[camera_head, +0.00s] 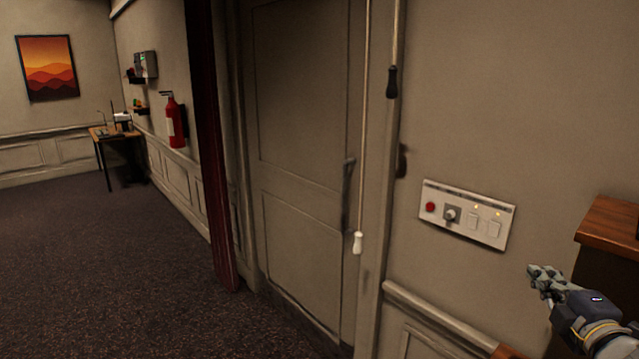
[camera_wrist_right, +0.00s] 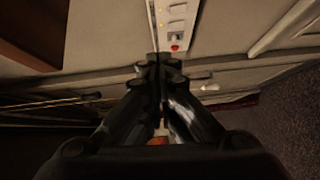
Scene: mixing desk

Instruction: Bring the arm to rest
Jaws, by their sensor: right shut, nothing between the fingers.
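My right gripper (camera_head: 541,283) is at the lower right of the head view, in front of the wall and below and right of the switch panel. It is shut and empty. In the right wrist view my gripper (camera_wrist_right: 160,72) points toward the wall, its fingers together, with the panel just beyond the tips. The white switch panel (camera_head: 466,214) has a red button, a dark knob and two switches with small yellow lights. The panel also shows in the wrist view (camera_wrist_right: 178,22). The gripper appears apart from it. My left gripper is not in view.
A grey door (camera_head: 300,190) with a dark handle stands left of the panel. A cord with a white pull (camera_head: 358,242) hangs before it. A wooden cabinet (camera_head: 612,222) stands at the right edge. A red extinguisher (camera_head: 175,122) hangs farther back. Carpet at left is clear.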

